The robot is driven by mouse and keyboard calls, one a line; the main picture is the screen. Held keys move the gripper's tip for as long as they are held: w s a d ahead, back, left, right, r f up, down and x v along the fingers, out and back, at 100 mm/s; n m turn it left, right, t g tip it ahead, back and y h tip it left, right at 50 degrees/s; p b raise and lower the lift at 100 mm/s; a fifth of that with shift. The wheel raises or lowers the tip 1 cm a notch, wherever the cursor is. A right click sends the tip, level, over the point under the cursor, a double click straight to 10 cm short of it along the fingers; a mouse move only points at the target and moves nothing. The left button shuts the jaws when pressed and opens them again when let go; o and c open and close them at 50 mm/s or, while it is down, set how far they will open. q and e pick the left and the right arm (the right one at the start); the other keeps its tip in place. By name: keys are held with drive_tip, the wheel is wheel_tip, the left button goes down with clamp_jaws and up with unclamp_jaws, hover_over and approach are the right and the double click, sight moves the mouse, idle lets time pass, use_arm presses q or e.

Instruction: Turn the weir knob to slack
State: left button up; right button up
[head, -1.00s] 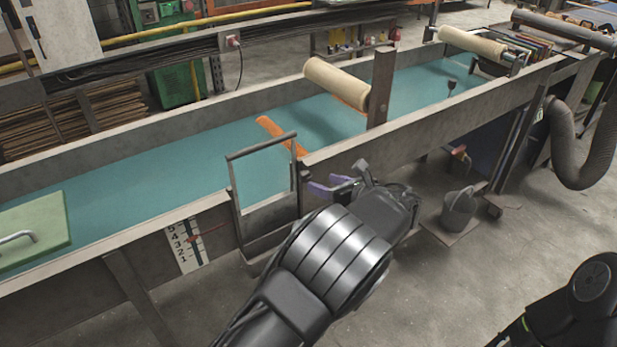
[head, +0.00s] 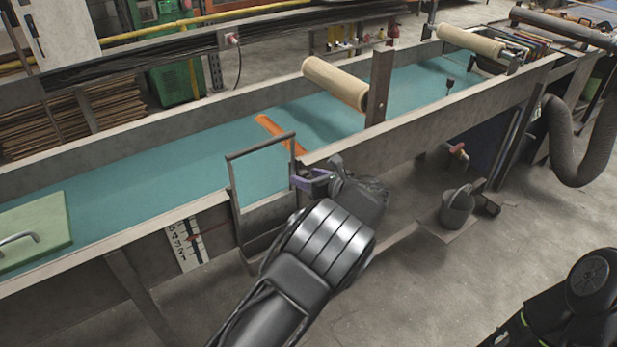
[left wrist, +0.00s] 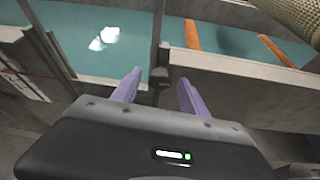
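The weir is a grey metal gate frame (head: 231,190) in the near wall of the trough of teal water. A small dark knob (left wrist: 160,84) on the frame's post shows in the left wrist view. It lies between the lines of my two purple fingers, close to their tips; I cannot tell whether they touch it. In the head view the gripper mostly hides it. My left gripper (head: 312,180) is open at the right post of the frame. A white numbered gauge (head: 185,245) with a red pointer is on the trough's outer wall. My right gripper is out of view.
An orange tube (head: 277,132) lies in the water behind the frame. A cream roller (head: 335,83) hangs on a dark upright (head: 379,85) to the right. A green lid (head: 35,235) covers the left end. A bucket (head: 457,210) stands below at right.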

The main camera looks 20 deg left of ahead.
use_arm(q)
clamp_jaws()
idle(0.3)
drive_tip(key=n+t+h+b, duration=0.1)
drive_tip(key=n+b, duration=0.1)
drive_tip(key=b, duration=0.3)
drive_tip(key=n+t+b, duration=0.1)
drive_tip(key=b, duration=0.4)
drive_tip(key=shift+s+a+f+n+h+b, duration=0.1)
drive_tip(key=shift+s+n+h+b, duration=0.05)
drive_tip(key=shift+n+h+b, duration=0.25)
unclamp_jaws()
